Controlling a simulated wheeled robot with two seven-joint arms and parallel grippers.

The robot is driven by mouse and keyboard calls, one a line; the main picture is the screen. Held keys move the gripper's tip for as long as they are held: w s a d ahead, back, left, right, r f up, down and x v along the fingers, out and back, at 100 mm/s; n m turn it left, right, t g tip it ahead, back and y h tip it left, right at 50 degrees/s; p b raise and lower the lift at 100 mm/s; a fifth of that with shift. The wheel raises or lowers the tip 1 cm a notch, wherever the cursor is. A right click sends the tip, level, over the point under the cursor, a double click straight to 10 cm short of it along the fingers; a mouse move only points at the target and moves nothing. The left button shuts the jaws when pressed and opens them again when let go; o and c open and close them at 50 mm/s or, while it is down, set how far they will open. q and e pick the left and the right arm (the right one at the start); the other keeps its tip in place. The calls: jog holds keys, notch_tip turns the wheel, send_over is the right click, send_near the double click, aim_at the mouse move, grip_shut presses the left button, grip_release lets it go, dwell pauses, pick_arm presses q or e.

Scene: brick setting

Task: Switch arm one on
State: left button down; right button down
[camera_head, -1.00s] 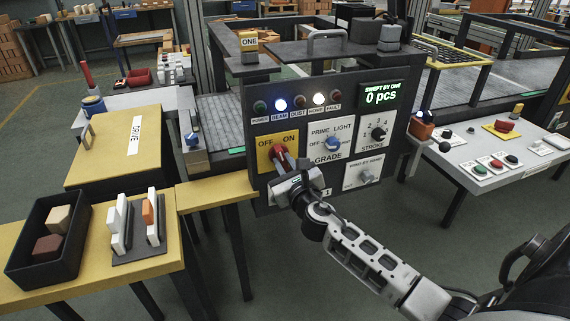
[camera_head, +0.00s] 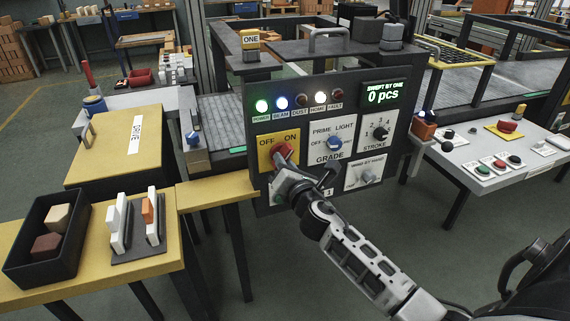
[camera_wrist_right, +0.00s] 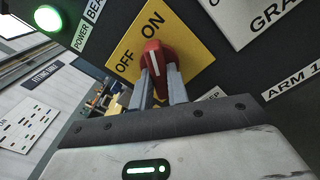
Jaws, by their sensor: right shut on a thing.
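The dark control panel (camera_head: 300,112) of arm one stands in the middle of the head view, with a yellow tag reading ONE on top. Its red rotary switch (camera_head: 282,153) sits on a yellow OFF/ON plate (camera_head: 264,147). My right gripper (camera_head: 287,168) is shut on the red switch; in the right wrist view its fingers (camera_wrist_right: 160,90) hold the switch from both sides. The white line on the knob (camera_wrist_right: 153,60) points near ON. The POWER lamp (camera_head: 262,106) glows green, and it also glows in the right wrist view (camera_wrist_right: 47,18). My left gripper is not in view.
The panel also bears a blue GRADE knob (camera_head: 333,142), a black STROKE knob (camera_head: 380,132) and a display (camera_head: 383,95) reading 0 pcs. A yellow bench (camera_head: 150,274) with a black bin (camera_head: 22,265) stands left. A white button table (camera_head: 470,170) stands right.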

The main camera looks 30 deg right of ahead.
jog(key=shift+m, duration=0.9)
jog(key=c, duration=1.4)
grip_release()
jog(key=shift+o, duration=0.2)
jog(key=shift+s, duration=0.15)
jog(key=b+v, duration=0.2)
jog(key=v, duration=1.3)
jog(key=shift+s, duration=0.4)
